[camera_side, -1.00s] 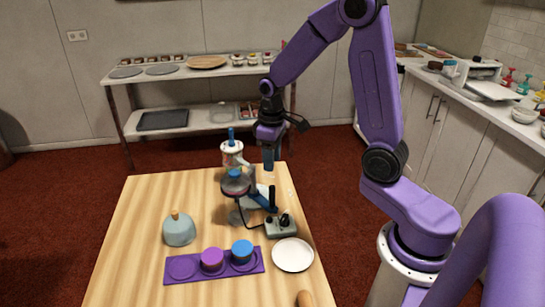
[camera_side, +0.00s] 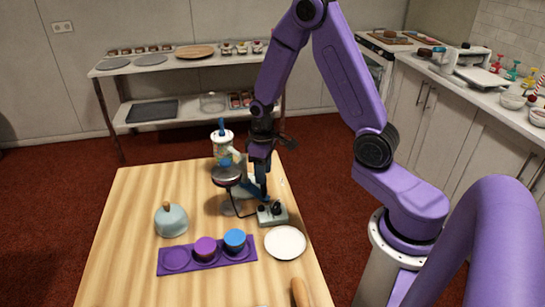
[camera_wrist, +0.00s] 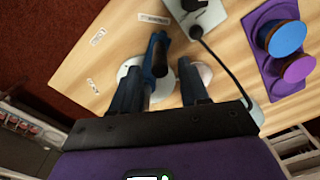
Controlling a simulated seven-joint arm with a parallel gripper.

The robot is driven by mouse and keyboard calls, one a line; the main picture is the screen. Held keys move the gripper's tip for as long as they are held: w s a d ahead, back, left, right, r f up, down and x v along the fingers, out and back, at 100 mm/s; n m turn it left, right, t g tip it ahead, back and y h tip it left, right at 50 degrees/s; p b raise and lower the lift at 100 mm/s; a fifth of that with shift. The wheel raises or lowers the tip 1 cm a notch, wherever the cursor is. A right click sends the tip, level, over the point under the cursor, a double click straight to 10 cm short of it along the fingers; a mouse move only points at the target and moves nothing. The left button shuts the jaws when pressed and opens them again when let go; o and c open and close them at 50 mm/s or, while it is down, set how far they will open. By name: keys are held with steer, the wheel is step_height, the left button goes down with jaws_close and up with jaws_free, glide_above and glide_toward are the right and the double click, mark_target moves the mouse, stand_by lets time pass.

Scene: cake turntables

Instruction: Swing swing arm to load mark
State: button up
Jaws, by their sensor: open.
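The blue swing arm (camera_side: 256,190) stands beside the turntable's dark round plate (camera_side: 227,173) at the table's far right. In the wrist view, the swing arm's blue bar with a dark rounded end (camera_wrist: 155,55) lies between my fingers. My gripper (camera_side: 260,172) is open and points down around or just above the swing arm; its fingers (camera_wrist: 158,72) show a gap on either side of the bar. Small white labels (camera_wrist: 98,37), (camera_wrist: 153,18) and (camera_wrist: 92,86) lie on the wood, too small to read, so I cannot tell which is the load mark.
A grey control box (camera_side: 272,214) with a cable stands just in front of the swing arm. A white plate (camera_side: 285,243), a purple tray (camera_side: 220,258) with purple and blue tubs, and a pale dome (camera_side: 171,223) are nearer. The table's left side is clear.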

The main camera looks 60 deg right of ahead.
steer(key=shift+f, duration=0.55)
steer(key=shift+r, duration=0.1)
steer(key=c, duration=0.8)
steer(key=shift+d, duration=1.65)
steer(key=shift+w+d, duration=0.2)
steer(key=shift+d, duration=0.4)
steer(key=shift+w+d, duration=0.2)
steer(key=shift+d, duration=0.4)
